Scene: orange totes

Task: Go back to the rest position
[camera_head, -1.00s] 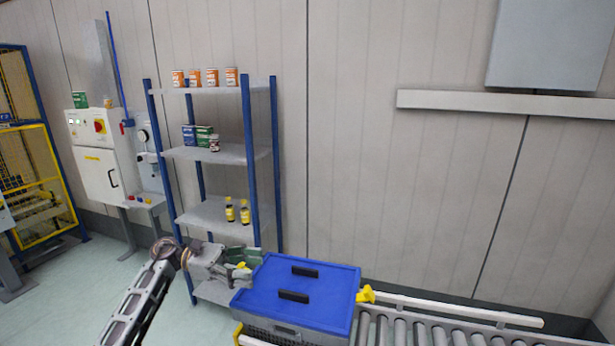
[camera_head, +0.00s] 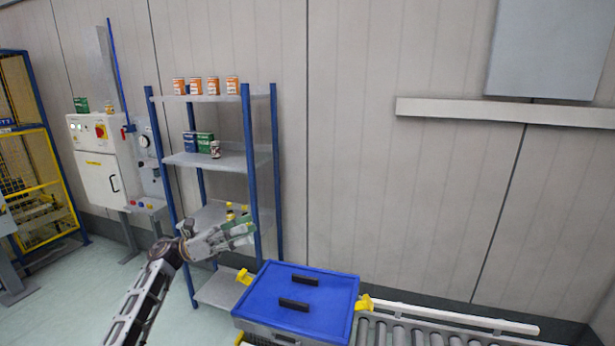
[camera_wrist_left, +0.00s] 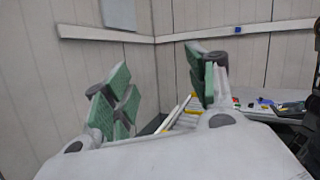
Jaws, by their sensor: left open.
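My left gripper (camera_head: 241,232) is open and empty. It is raised in front of the shelf unit, above and to the left of the blue-lidded tote. In the left wrist view my left gripper (camera_wrist_left: 165,95) shows its green finger pads spread wide with nothing between them. My left arm comes in from the lower left of the head view. My right gripper is in neither view.
A blue-lidded tote (camera_head: 330,290) with black handles stands on the roller conveyor (camera_head: 420,333). The shelf unit (camera_head: 248,165) behind holds orange-and-white cans, small boxes and yellow-topped bottles, partly hidden by my gripper. A control cabinet (camera_head: 98,170) stands at left.

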